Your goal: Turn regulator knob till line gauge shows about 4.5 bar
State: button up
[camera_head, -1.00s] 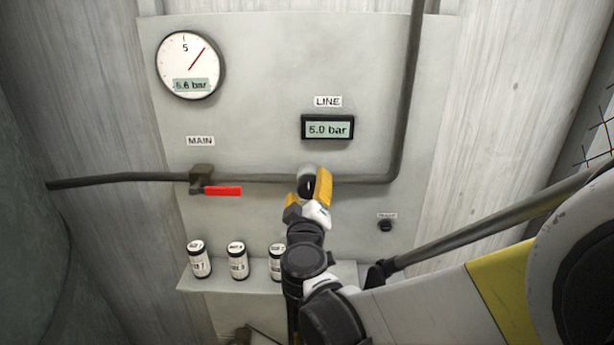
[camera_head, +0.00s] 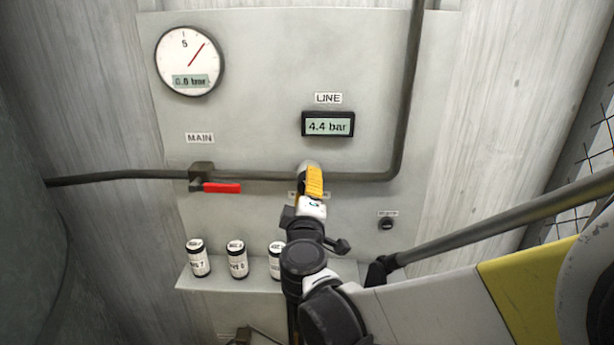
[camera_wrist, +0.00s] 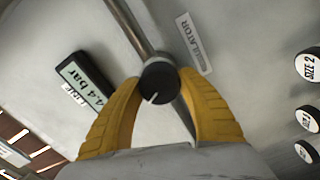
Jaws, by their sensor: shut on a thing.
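The regulator knob (camera_wrist: 158,83) is dark and round with a white pointer mark, and sits between my yellow fingertips in the wrist view. My gripper (camera_head: 312,180) is shut on it. In the head view the fingers mostly hide the knob, and a pale round part shows just above them. The line gauge (camera_head: 328,125) is a small dark-framed display under the LINE label and reads 4.4 bar. It also shows tilted in the wrist view (camera_wrist: 82,82), again at 4.4 bar.
A round dial gauge (camera_head: 189,61) hangs at upper left. The main valve has a red handle (camera_head: 222,187) left of my gripper. Labelled canisters (camera_head: 238,259) stand on a shelf below. A small dark knob (camera_head: 386,224) is to the right. A pipe (camera_head: 400,110) runs along the panel.

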jog(key=o, duration=1.2)
jog(key=shift+c, duration=0.2)
jog(key=shift+s, duration=0.1)
jog(key=s, duration=1.2)
jog(key=shift+a, duration=0.2)
jog(key=shift+w, duration=0.1)
